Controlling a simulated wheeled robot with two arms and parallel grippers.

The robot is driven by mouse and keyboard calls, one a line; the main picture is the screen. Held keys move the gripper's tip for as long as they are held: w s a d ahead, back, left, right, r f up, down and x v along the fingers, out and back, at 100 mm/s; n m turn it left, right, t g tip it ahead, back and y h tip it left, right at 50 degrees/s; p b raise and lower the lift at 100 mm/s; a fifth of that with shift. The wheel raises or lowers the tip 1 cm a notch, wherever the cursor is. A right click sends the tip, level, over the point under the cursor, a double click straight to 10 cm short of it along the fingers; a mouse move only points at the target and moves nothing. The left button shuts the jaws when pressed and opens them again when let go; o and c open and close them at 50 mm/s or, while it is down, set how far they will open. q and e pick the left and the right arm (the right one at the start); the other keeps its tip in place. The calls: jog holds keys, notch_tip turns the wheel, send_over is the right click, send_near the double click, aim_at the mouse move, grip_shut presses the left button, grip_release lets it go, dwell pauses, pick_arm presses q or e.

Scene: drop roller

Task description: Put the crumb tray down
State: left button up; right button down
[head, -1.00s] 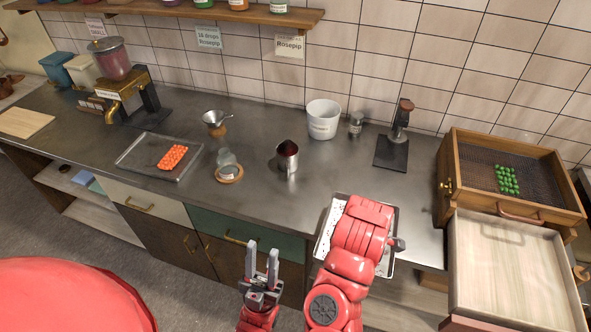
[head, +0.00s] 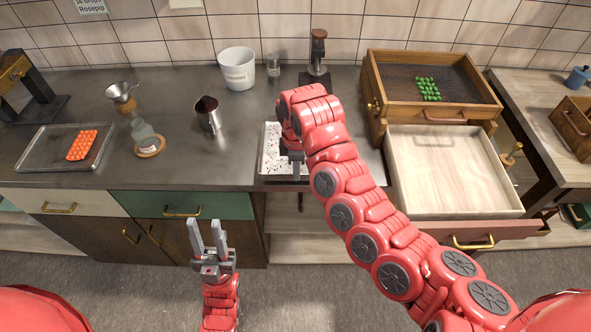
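The crumb tray (head: 268,164) is a shallow pale metal tray with dark crumbs scattered in it. It is at the counter's front edge, right of centre in the head view, and my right arm covers much of it. I cannot tell whether it rests fully on the counter. My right gripper (head: 296,172) points down at the tray's front part; its fingertips are mostly hidden, so its grip on the tray cannot be made out. My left gripper (head: 208,238) is open and empty in front of the cabinets, below counter height.
On the counter (head: 225,165) stand a metal cup (head: 208,115), a white bucket (head: 238,70), a glass bottle (head: 145,136) and a tray with orange pieces (head: 45,150). At right, a wooden sieve box (head: 385,85) with green pieces sits above a pale open drawer (head: 450,180).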

aim_at(271, 167)
jog(key=w+p, duration=0.2)
jog(key=w, duration=0.1)
jog(key=shift+r, duration=0.1)
jog(key=shift+w+f+p, duration=0.3)
jog(key=shift+w+f, duration=0.1)
jog(key=shift+w, duration=0.15)
jog(key=shift+w+a+r+p, duration=0.1)
jog(key=shift+w+r+p, duration=0.1)
jog(key=shift+w+p, duration=0.25)
jog(key=f+p, duration=0.1)
jog(key=f, duration=0.2)
jog(key=shift+w+f+p, duration=0.1)
jog(key=shift+w+p, duration=0.1)
jog(key=shift+p, duration=0.1)
jog(key=shift+f, duration=0.3)
